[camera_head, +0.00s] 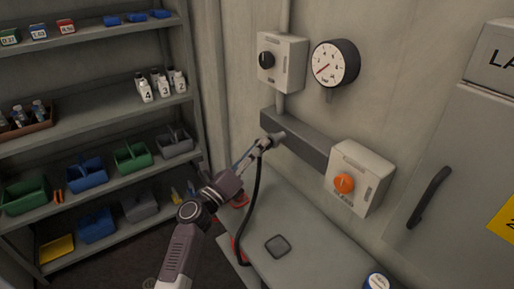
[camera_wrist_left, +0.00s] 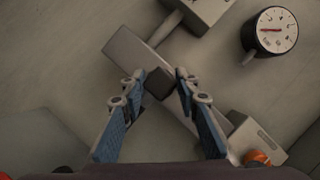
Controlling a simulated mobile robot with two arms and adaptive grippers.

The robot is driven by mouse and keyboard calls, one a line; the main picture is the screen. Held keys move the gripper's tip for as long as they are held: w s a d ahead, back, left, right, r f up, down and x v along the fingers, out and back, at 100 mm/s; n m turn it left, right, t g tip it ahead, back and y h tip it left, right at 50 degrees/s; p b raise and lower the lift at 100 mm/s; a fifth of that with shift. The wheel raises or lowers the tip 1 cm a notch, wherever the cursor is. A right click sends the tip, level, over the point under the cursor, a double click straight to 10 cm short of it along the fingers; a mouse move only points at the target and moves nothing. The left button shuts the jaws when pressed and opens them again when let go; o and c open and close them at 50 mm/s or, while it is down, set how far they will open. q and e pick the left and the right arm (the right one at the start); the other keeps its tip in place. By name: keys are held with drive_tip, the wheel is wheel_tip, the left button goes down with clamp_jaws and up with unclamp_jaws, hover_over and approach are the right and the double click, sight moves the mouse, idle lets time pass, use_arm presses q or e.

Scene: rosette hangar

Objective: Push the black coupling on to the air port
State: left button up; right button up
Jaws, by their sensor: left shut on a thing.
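My left gripper (camera_head: 258,147) is at the dark grey wall bar, shut on the black coupling, which is mostly hidden by the fingers. A black hose (camera_head: 255,195) hangs from the fingertips and curves down to the bench. A short grey port stub (camera_head: 277,136) sticks out of the bar just beyond the fingertips; I cannot tell whether the coupling touches it. My right gripper is not in view.
A box with a black knob (camera_head: 282,62), a round gauge (camera_head: 336,63) and a box with an orange knob (camera_head: 358,178) are on the wall. The bench (camera_head: 310,240) carries a dark square pad (camera_head: 278,246). Shelves with bins (camera_head: 87,173) stand left; a grey cabinet (camera_head: 445,170) is right.

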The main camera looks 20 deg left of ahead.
use_arm(q)
drive_tip(key=shift+w+d, duration=0.25)
drive_tip(key=shift+w, duration=0.1)
drive_tip(key=o, duration=1.1)
drive_tip(key=shift+o, duration=0.2)
drive_tip(key=shift+s+f, duration=0.1)
drive_tip(key=v, duration=1.1)
drive_tip(key=shift+s+a, duration=0.2)
drive_tip(key=shift+s, duration=0.15)
